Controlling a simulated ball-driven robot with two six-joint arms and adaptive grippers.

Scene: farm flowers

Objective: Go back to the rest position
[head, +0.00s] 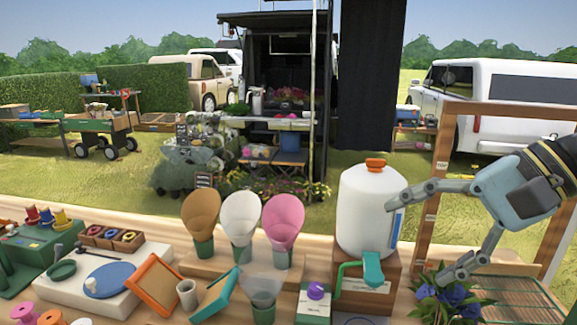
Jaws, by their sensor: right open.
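My right gripper (418,232) comes in from the right edge, its two fingers spread wide with nothing between them. Its upper fingertip is in front of or beside the white dispenser (366,222) with the orange cap; I cannot tell if they touch. Its lower finger overlaps a bunch of blue flowers (457,296) with green leaves at the bottom right; contact is unclear. My left gripper is out of view.
Brown, white and pink cones (284,224) stand in green holders on the wooden table. A wooden frame (427,205) rises at right. Vehicles and stalls stand beyond.

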